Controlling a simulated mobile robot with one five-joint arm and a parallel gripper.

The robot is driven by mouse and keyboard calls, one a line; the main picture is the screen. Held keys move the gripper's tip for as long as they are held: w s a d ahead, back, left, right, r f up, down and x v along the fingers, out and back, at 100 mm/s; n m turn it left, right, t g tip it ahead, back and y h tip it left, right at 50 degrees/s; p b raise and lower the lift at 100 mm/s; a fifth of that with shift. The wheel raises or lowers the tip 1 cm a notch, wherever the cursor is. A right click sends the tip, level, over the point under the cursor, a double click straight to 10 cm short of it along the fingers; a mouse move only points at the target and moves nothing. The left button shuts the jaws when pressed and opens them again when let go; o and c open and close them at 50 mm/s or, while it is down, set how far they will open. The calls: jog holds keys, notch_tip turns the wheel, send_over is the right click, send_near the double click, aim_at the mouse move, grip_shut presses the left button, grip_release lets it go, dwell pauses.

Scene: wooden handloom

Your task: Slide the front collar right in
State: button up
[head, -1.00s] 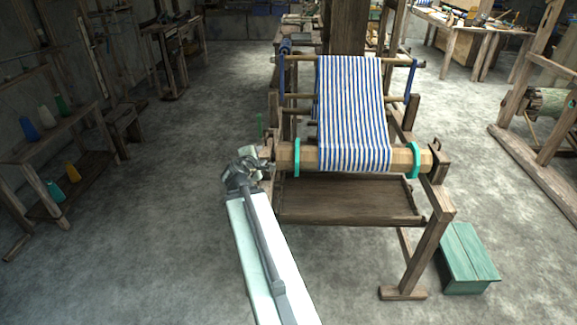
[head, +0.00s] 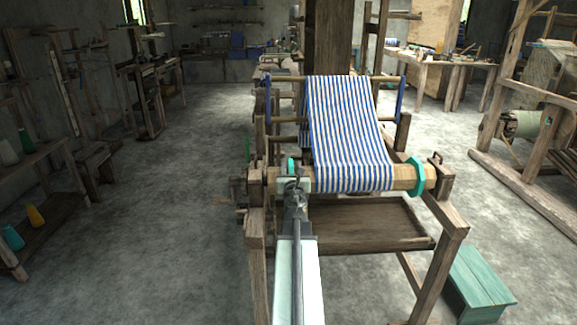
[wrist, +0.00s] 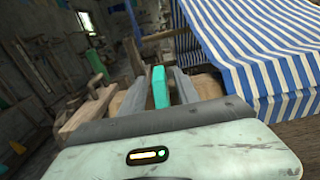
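A teal collar (head: 291,166) sits around the wooden front beam near its left end, left of the striped cloth; my arm partly hides it in the head view. It also shows upright in the wrist view (wrist: 160,88). My gripper (wrist: 163,85) has one finger on each side of this collar, with narrow gaps seeming to show, so it looks open; contact is hard to judge. A second teal collar (head: 417,177) is around the beam right of the cloth. The blue-and-white striped cloth (head: 345,125) wraps over the beam between the collars.
Loom posts and a lower wooden panel (head: 370,223) stand under the beam. A green bench (head: 478,285) is at the loom's right foot. The floor (head: 150,250) to the left is clear. Shelves with cones stand at the far left.

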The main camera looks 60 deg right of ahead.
aim_at(291, 162)
jog(key=x, duration=0.3)
jog(key=shift+d, duration=0.15)
grip_shut()
dwell(1.2)
